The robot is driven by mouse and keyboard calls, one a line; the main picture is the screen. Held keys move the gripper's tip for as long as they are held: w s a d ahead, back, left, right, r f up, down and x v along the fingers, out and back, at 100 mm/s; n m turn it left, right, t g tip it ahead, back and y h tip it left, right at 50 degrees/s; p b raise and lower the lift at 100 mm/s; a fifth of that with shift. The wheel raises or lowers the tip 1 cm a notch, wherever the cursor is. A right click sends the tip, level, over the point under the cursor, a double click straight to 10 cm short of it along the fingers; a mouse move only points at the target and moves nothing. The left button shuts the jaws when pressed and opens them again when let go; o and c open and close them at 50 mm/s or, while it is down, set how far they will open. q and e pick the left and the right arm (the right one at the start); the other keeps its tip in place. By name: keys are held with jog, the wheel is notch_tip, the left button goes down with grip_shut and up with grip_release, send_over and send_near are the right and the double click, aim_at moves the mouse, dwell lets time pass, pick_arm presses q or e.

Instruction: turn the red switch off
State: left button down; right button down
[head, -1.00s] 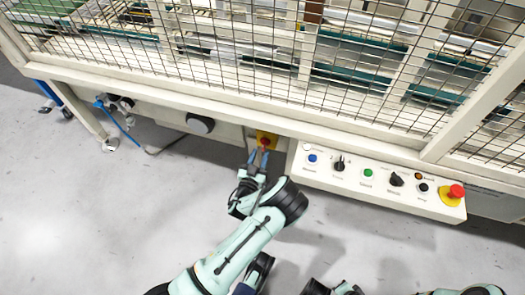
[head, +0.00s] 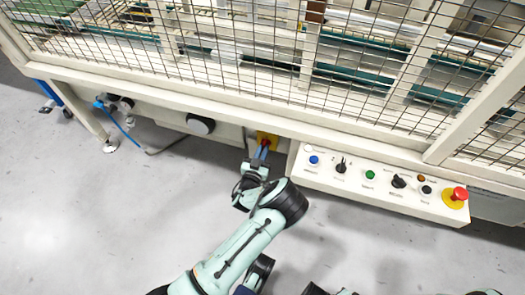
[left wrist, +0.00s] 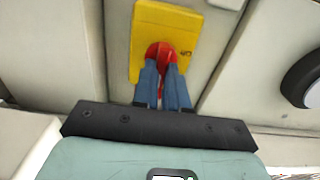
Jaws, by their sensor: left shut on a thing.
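The red switch (left wrist: 161,50) sits on a yellow plate (left wrist: 186,18) on the machine's cream front. In the head view the yellow plate (head: 272,138) is just left of the control panel, with the switch mostly hidden behind the fingers. My left gripper (head: 263,150) reaches up to it. In the left wrist view the blue fingers of this gripper (left wrist: 162,72) are shut on the red switch, one on each side. The fingers cover the lower part of the switch, so its exact turn angle is hard to tell. The right gripper does not show clearly.
A control panel (head: 325,184) with several buttons, knobs and a red emergency button (head: 460,193) juts out right of the switch. A round black knob (head: 200,124) is to the left. Wire mesh guards the machine above. The grey floor is clear in front.

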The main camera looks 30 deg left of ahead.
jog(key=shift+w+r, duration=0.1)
pick_arm(q)
jog(key=n, duration=1.7)
jog(key=shift+a+f+n, duration=0.2)
jog(key=shift+f+n, duration=0.1)
jog(key=shift+n, duration=0.1)
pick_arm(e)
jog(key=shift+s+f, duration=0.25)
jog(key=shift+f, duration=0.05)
pick_arm(q)
jog(key=shift+d, duration=0.1)
jog(key=c, duration=1.2)
grip_release()
jog(key=shift+o, duration=0.2)
